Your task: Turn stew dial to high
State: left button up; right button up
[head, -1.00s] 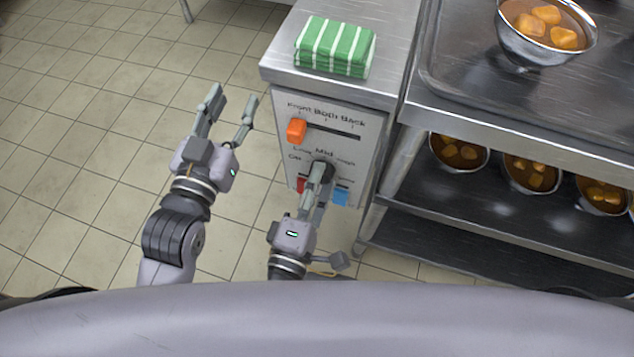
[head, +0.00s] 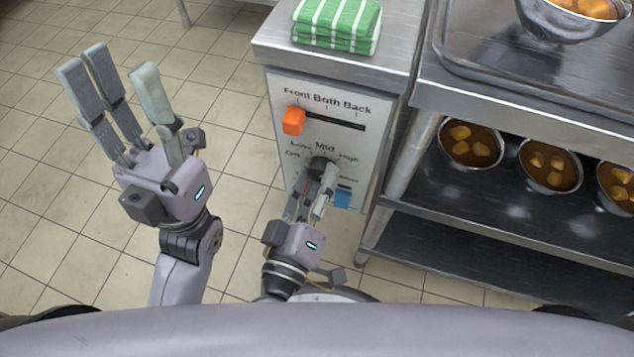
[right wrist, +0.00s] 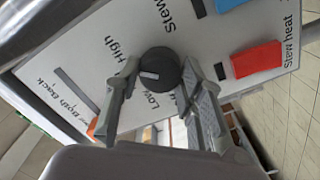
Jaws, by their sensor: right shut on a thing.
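The stew dial is a round black knob (head: 320,166) on the front panel (head: 281,170), with Low, Mid and High printed around it. In the right wrist view the dial (right wrist: 165,66) has a pale mark on the side facing Low and High. A finger covers part of the lettering there, so I cannot tell the exact setting. My right gripper (head: 316,184) is shut on the dial, with fingers on either side of it (right wrist: 157,78). My left gripper (head: 110,75) is open and empty, left of the panel above the floor.
An orange slider (head: 293,121) sits at Front in the upper slot. A blue switch (head: 342,197) and a red switch (right wrist: 257,60) are near the dial. A green striped cloth (head: 336,25) lies on top. Shelves with stew bowls (head: 471,142) stand at right. Floor at left is clear.

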jog(key=shift+f+m, duration=0.1)
jog(key=shift+m, duration=0.5)
jog(key=o, duration=1.2)
jog(key=shift+c, duration=0.2)
jog(key=shift+s, duration=0.1)
jog(key=v, duration=0.7)
jog(key=shift+s, duration=0.15)
